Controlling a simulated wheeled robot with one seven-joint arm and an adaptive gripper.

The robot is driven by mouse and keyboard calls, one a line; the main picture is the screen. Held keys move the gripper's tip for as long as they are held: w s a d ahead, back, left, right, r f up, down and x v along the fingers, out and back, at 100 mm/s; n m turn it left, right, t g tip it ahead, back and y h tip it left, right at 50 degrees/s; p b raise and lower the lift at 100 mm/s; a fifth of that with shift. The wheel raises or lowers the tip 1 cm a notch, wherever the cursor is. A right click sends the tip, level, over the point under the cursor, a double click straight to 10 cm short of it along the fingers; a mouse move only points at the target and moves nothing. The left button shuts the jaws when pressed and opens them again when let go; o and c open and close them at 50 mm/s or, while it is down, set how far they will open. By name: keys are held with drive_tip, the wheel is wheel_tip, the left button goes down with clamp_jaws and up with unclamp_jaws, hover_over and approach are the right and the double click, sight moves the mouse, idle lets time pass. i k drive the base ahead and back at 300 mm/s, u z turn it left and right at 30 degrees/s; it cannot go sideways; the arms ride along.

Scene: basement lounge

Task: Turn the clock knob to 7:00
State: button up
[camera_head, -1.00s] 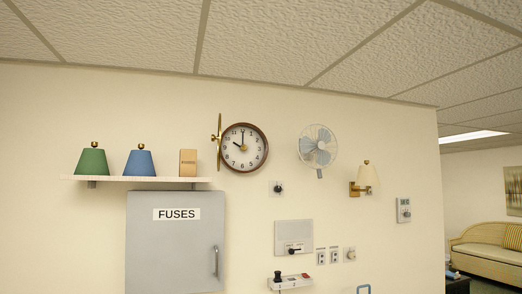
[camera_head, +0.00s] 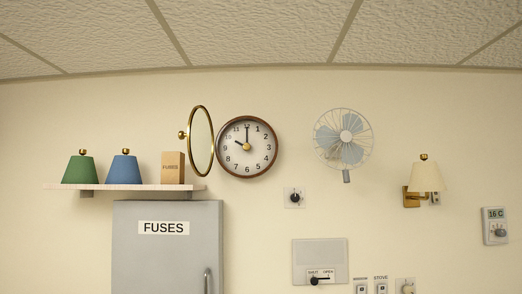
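The round wall clock (camera_head: 262,160) has a brown rim, a pale face and black numerals. Its hands show about 10:00, the short hand toward 10 and the long hand at 12. A small yellow-gold knob (camera_head: 247,147) sits at the centre of the face. The clock is open, with a brass-framed round glass cover (camera_head: 201,143) swung out on its left side. My gripper does not show in the head view.
A shelf (camera_head: 140,187) left of the clock holds a green shade, a blue shade and a fuses box (camera_head: 173,168). Below is a grey fuse cabinet (camera_head: 165,260). A wall fan (camera_head: 343,140), lamp (camera_head: 424,180) and thermostat (camera_head: 495,226) are to the right.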

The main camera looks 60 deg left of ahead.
sight(246, 146)
drive_tip(key=u, duration=1.4)
